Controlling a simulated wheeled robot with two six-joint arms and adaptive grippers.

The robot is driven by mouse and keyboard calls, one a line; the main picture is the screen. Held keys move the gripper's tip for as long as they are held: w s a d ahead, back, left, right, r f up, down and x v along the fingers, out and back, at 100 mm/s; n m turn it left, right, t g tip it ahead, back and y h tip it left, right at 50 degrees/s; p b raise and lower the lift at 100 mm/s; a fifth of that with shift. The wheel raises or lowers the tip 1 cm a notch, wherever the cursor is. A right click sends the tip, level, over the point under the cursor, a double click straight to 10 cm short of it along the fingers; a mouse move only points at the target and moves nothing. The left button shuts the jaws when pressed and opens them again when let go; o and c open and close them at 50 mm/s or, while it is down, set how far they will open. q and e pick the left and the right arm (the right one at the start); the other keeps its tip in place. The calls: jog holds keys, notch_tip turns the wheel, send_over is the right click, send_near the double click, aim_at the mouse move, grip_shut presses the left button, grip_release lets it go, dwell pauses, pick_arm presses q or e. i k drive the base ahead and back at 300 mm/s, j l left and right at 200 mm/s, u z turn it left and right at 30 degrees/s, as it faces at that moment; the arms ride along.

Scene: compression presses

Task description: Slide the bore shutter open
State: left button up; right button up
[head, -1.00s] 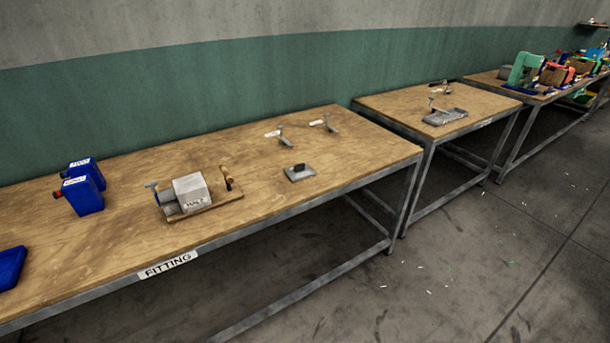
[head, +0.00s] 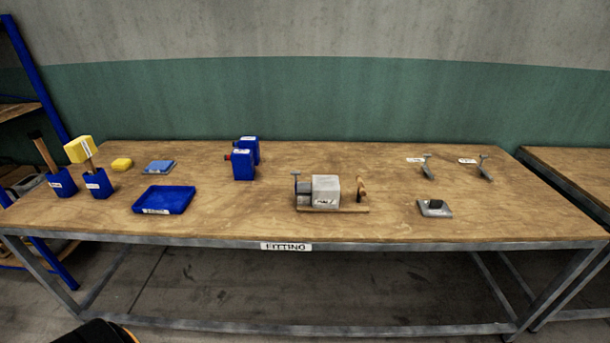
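In the head view a grey block-shaped device (head: 326,191) with a small label stands on a wooden base (head: 333,209) near the middle of the fitting bench. A grey T-shaped handle (head: 296,182) rises at its left end, and a brown wooden handle (head: 361,188) stands at its right end. I cannot make out a bore shutter on it at this size, nor whether one is open or closed. Neither of my grippers is in view.
The wooden bench (head: 385,165) also bears blue containers (head: 243,165), a blue tray (head: 163,200), tools in blue holders (head: 97,183), a small grey plate with a black block (head: 434,208) and two tagged metal parts (head: 428,168). A second bench (head: 580,165) stands at right.

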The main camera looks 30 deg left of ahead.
aim_at(295, 173)
jog(key=i+j+u, duration=0.15)
jog(key=i+u, duration=0.5)
jog(key=i, duration=0.3)
jog(key=i+l+u, duration=0.1)
jog(key=i+u, duration=0.25)
jog(key=i, duration=0.1)
